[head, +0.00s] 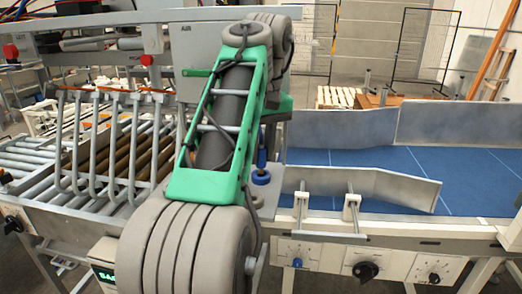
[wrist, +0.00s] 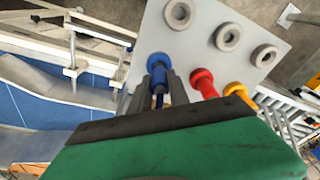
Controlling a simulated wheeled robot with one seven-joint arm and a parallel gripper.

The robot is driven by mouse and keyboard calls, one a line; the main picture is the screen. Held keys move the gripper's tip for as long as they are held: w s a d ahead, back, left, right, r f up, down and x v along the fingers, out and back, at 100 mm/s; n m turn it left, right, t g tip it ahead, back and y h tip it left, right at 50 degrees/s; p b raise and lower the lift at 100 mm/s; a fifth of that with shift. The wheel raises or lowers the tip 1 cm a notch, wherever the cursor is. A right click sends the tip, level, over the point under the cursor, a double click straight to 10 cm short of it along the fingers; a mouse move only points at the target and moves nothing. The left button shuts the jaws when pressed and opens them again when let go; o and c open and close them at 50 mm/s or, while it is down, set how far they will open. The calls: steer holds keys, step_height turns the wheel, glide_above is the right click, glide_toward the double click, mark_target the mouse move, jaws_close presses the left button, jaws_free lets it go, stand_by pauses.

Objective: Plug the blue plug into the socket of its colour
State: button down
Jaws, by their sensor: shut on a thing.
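The blue plug (wrist: 159,101) is between the two grey fingers of my gripper (wrist: 159,84), which is shut on it. A wider blue ring (wrist: 159,60) lies just beyond the fingertips at the light grey panel (wrist: 200,52). I cannot tell if this ring is part of the plug or a socket collar, nor how deep the plug sits. In the head view, the blue ring (head: 261,177) shows low beside my green arm link, with the blue plug (head: 262,157) above it. Most of the panel is hidden there by my arm.
A red plug (wrist: 204,82) and a yellow plug (wrist: 238,91) stand in a row beside the blue one. Three grey rings (wrist: 228,37) line the panel's other side. A blue conveyor (head: 375,170) with metal guides lies to the right, rollers (head: 120,155) to the left.

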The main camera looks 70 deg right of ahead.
steer(key=shift+f+b, duration=0.7)
steer(key=shift+f, duration=0.15)
stand_by(0.8)
steer(key=c, duration=1.2)
jaws_free()
steer(key=shift+o, duration=0.2)
steer(key=r, duration=0.2)
steer(key=r+p, duration=0.1)
steer(key=r, duration=0.2)
steer(key=r+p, duration=0.1)
steer(key=r, duration=0.1)
steer(key=shift+s+a+r, duration=0.3)
steer(key=shift+a+r, duration=0.05)
